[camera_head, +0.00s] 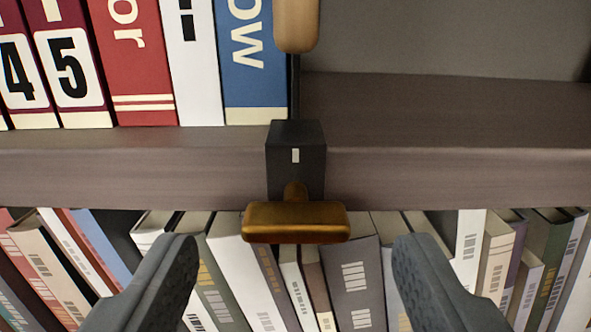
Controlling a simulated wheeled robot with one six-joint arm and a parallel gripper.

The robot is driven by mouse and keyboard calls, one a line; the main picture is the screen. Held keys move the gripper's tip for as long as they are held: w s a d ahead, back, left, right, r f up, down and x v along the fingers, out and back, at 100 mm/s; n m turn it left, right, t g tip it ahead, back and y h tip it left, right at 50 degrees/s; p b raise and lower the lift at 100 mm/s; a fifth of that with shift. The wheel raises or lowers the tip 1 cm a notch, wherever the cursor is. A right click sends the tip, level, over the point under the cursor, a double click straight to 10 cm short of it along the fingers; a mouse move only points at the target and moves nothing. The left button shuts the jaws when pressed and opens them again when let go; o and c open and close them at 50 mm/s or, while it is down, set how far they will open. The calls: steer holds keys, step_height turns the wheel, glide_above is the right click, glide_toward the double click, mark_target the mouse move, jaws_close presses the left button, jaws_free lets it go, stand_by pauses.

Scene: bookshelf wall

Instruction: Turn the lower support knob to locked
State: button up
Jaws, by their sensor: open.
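The lower support knob (295,222) is a brass-coloured bar lying level across the picture, just above the middle of my gripper's gap. It sits below a black block (280,160) with a small pale mark on its front, fixed at the shelf edge. A black rod rises from the block to a tan padded piece (296,25) at the top. My gripper (290,255) is open, with one dark grey finger at lower left and one at lower right. The fingers are apart from the knob, and nothing is held between them.
A brown shelf board (450,175) crosses the view. Upright books, including a blue one (250,60), stand on its left part; its right part is empty. Many books (350,285) fill the shelf below, behind the fingers.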

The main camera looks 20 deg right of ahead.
mark_target(296, 233)
steer(key=shift+x, duration=1.6)
steer(key=c, duration=1)
